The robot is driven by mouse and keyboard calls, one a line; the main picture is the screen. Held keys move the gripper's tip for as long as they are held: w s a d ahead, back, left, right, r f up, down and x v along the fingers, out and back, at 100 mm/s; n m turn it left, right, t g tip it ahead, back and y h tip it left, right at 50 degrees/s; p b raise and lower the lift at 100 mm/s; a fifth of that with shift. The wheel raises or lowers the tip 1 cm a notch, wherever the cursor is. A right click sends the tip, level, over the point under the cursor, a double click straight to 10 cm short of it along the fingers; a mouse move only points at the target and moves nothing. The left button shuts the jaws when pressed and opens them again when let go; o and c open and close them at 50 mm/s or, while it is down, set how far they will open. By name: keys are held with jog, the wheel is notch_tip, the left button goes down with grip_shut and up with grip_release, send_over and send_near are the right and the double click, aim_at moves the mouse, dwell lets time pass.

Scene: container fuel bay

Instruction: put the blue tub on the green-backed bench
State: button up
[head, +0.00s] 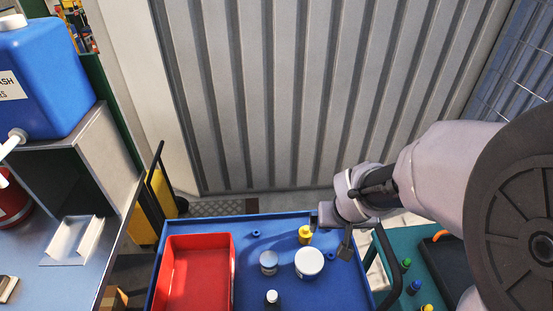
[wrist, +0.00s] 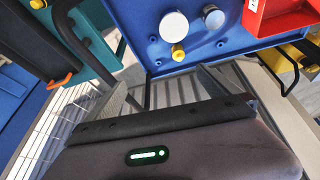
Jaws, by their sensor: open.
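A small tub with a greyish-blue look (head: 268,262), likely the blue tub, stands on the blue-topped cart (head: 215,222), left of a larger white tub (head: 309,263). It also shows in the wrist view (wrist: 213,17). My gripper (head: 336,232) is over the cart's far right corner, open and empty, to the right of the tubs. In the wrist view its fingers (wrist: 165,88) are spread apart, with the cart beyond them. The steel bench (head: 75,275) with a dark green panel (head: 110,110) behind it stands at the left; only part of it is in view.
A red bin (head: 197,270) fills the cart's left side. The bench holds a blue wash container (head: 45,75) and a white holder (head: 73,240). A teal cart (head: 400,250) is at right.

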notch_tip(320, 180, down, 5)
jog(key=w+n+p, duration=0.1)
jog(key=w+n, duration=0.1)
jog(key=n+g+y+p, duration=0.1)
jog(key=n+y+p, duration=0.1)
send_near(312, 263)
jog(key=b+x, duration=0.7)
jog(key=shift+w+f, duration=0.1)
jog(key=shift+f, duration=0.1)
jog(key=b+x, duration=0.4)
jog(key=x, duration=0.2)
jog(key=shift+w+a+f, duration=0.1)
jog(key=shift+a, duration=0.1)
jog(key=shift+c, duration=0.2)
jog(key=c, duration=1.8)
jog(key=shift+r, duration=0.3)
